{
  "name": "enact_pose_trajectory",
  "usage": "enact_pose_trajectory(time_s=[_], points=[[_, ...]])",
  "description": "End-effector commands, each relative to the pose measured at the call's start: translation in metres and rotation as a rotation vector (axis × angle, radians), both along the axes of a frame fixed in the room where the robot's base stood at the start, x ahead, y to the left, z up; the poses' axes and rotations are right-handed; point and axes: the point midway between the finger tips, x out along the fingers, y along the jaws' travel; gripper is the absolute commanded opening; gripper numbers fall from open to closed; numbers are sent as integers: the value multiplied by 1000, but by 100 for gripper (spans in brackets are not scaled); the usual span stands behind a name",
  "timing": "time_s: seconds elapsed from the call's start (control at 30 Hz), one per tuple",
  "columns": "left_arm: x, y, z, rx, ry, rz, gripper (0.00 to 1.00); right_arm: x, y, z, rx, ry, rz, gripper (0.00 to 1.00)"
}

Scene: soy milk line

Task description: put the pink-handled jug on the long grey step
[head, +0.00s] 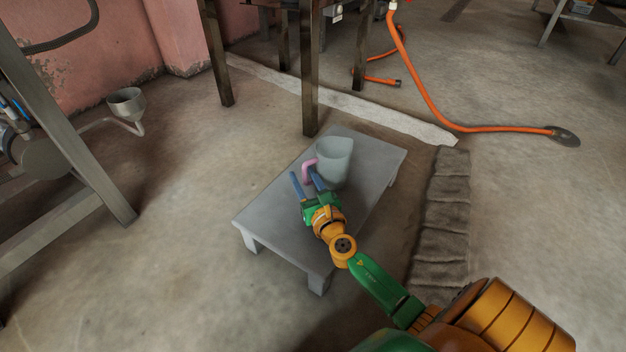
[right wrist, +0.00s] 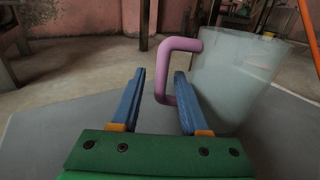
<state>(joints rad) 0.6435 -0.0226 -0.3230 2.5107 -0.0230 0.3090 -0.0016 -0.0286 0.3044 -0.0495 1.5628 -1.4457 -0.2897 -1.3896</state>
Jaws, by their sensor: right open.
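The jug (head: 335,160) is pale, translucent and upright on the long grey step (head: 270,215), toward its far end. Its pink handle (head: 308,170) faces left, toward my right gripper (head: 305,179). My right gripper is open, with its two blue fingers low over the step. In the right wrist view the jug (right wrist: 235,75) stands at the right and the pink handle (right wrist: 167,70) shows just beyond and between the blue fingertips (right wrist: 159,75). I cannot tell whether a finger touches the handle. My left gripper is not in view.
A metal table leg (head: 309,80) stands just behind the step's far edge. A ridged grey mat (head: 446,215) lies to the right. An orange hose (head: 425,90) runs across the floor behind. A metal frame (head: 75,120) stands at the left. The near step surface is bare.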

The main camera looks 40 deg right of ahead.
Motion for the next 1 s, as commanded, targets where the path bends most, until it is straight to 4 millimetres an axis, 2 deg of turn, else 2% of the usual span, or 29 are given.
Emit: enact_pose_trajectory(time_s=[0.2,0.4,0.57,0.93,1.0], points=[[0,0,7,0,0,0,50,-51,13,0,1,3,1,45],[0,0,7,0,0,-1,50,-82,20,0,0,2,0,45],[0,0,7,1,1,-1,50,-90,22,1,1,-1,0,45],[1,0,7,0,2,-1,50,-90,22,1,1,-1,0,45],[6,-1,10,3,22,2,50,-90,21,4,17,-3,-5,45]])
